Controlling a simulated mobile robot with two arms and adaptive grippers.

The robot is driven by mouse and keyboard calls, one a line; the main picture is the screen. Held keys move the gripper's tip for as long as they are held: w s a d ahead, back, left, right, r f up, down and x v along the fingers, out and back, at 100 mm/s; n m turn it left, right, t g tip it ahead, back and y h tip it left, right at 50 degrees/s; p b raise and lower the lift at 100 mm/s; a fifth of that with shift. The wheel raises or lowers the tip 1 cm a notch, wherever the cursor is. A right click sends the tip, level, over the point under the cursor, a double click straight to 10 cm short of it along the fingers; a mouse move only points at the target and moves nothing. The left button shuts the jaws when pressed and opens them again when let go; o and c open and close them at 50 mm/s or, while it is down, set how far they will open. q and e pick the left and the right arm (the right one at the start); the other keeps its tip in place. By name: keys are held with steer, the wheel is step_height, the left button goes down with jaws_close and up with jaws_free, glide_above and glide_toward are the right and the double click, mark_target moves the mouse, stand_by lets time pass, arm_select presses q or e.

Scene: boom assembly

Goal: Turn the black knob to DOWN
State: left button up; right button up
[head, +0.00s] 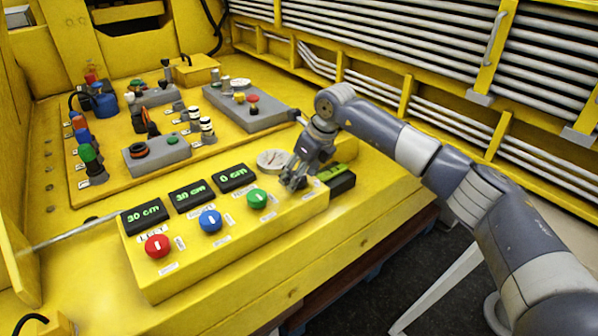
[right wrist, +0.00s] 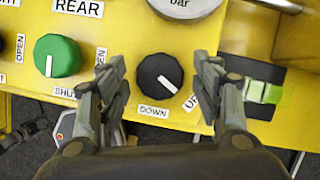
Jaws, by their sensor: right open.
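The black knob (right wrist: 152,70) is in the middle of the right wrist view, on the yellow panel. Its white pointer slants to the lower right, toward the UP label (right wrist: 191,103), which a finger partly covers. The DOWN label (right wrist: 153,111) lies below the knob. My right gripper (right wrist: 162,72) is open, with one finger left and one right of the knob, both apart from it in the picture. In the head view my right gripper (head: 293,182) is over the right part of the panel and hides the black knob. My left gripper is not in view.
A green knob (head: 257,198), a blue knob (head: 210,220) and a red knob (head: 157,246) stand left of my gripper. A round gauge (head: 270,159) is behind it. A black box with a green top (head: 338,178) is to its right. Displays (head: 190,194) line the panel's back.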

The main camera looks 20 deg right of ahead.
steer(key=shift+c, duration=0.6)
steer(key=c, duration=0.9)
steer(key=shift+c, duration=0.2)
steer(key=m+h+b, duration=0.1)
steer(key=m+b, duration=0.1)
steer(key=m, duration=0.2)
steer(key=shift+a+f+t+b, duration=0.1)
steer(key=shift+a+t+b, duration=0.05)
steer(key=shift+t+b, duration=0.25)
steer(key=m+h+b, duration=0.1)
steer(key=m+b, duration=0.1)
steer(key=m, duration=0.1)
steer(key=shift+a+m+h, duration=0.1)
steer(key=shift+m+h, duration=0.2)
steer(key=shift+h, duration=0.1)
steer(key=shift+m+h+b, duration=0.9)
steer(key=shift+m+b, duration=0.5)
steer(key=shift+m, duration=0.8)
steer(key=shift+r, duration=0.2)
